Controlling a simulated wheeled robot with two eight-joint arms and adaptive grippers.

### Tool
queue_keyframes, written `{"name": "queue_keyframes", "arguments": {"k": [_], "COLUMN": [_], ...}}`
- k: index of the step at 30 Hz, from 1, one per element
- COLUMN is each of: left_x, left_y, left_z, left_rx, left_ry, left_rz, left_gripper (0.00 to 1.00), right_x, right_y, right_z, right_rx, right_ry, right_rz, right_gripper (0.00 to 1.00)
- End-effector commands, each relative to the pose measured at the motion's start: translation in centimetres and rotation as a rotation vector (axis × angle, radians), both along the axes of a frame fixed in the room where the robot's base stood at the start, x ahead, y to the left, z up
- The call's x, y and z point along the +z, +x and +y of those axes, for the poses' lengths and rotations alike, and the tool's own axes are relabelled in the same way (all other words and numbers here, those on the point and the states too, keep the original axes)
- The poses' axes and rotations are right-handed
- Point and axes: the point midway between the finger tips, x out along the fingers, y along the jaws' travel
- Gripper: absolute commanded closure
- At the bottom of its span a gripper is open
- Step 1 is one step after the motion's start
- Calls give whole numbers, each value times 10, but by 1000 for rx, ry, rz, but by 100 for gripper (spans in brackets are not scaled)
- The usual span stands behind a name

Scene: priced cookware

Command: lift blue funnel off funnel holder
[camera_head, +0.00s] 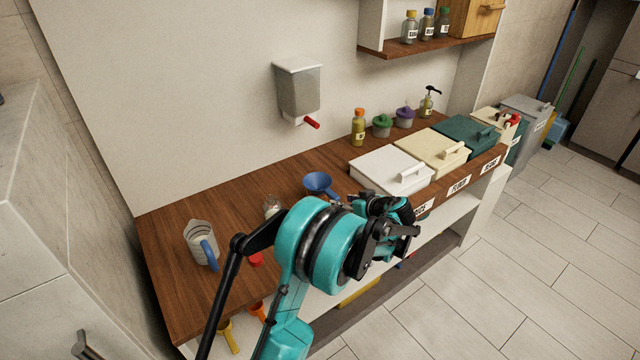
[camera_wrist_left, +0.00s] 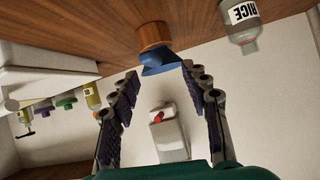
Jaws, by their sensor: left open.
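The blue funnel (camera_head: 318,182) stands wide end up on the wooden counter in the head view. In the left wrist view, which is turned over, the blue funnel (camera_wrist_left: 160,66) sits in a brown wooden holder (camera_wrist_left: 152,36). My left gripper (camera_head: 385,210) is to the right of the funnel in the head view, partly behind my own arm. In the wrist view the left gripper (camera_wrist_left: 160,74) is open and empty, its two fingers apart on either side of the funnel's direction. I cannot tell any contact. My right gripper is not in view.
A jar labelled RICE (camera_wrist_left: 242,35) stands beside the holder. A measuring jug (camera_head: 200,243) is on the left of the counter. A white lidded box (camera_head: 385,170) is to the funnel's right. A wall dispenser (camera_head: 299,90) hangs behind. The counter behind the funnel is clear.

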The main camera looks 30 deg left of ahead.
Motion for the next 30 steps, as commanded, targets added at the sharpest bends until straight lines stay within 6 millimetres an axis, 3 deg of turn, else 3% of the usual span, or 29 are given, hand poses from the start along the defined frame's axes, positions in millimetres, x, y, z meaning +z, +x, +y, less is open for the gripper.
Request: {"name": "queue_keyframes", "arguments": {"k": [3,6,20,30], "left_x": [-20,-29,-48,-61], "left_y": [20,26,42,60], "left_z": [10,14,48,85], "left_rx": [72,106,128,127], "left_ry": [53,79,94,93], "left_rz": [-80,-123,-153,-152], "left_gripper": [53,53,53,53], "right_x": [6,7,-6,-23], "right_y": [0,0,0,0], "right_z": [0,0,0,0], "right_rx": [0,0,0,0], "right_ry": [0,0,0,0], "right_rz": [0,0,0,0], "right_gripper": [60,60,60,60]}}
